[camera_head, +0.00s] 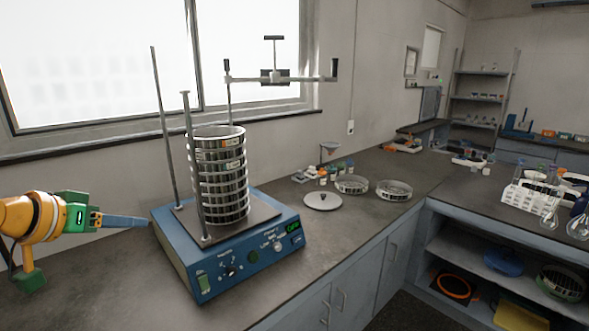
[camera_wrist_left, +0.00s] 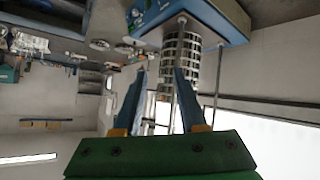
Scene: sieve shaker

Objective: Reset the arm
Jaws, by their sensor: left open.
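My left gripper (camera_head: 148,221) comes in from the left in the head view, at the left side of the blue sieve shaker (camera_head: 196,271). Its blue fingers look near the shaker's left edge; whether they touch it I cannot tell. In the left wrist view the two fingers (camera_wrist_left: 160,75) are spread with nothing held between them, and the shaker (camera_wrist_left: 215,18) appears upside down beyond them. A stack of metal sieves (camera_head: 222,180) stands upright on the shaker's plate among the metal rods. The clamp bar (camera_head: 280,79) sits high above the stack. My right gripper is not in view.
A round lid (camera_head: 323,200) and two sieves (camera_head: 352,184) (camera_head: 394,190) lie on the counter right of the shaker, near small bottles and a funnel (camera_head: 330,149). A tube rack (camera_head: 532,202) stands on the right bench. The counter front (camera_head: 300,285) is clear.

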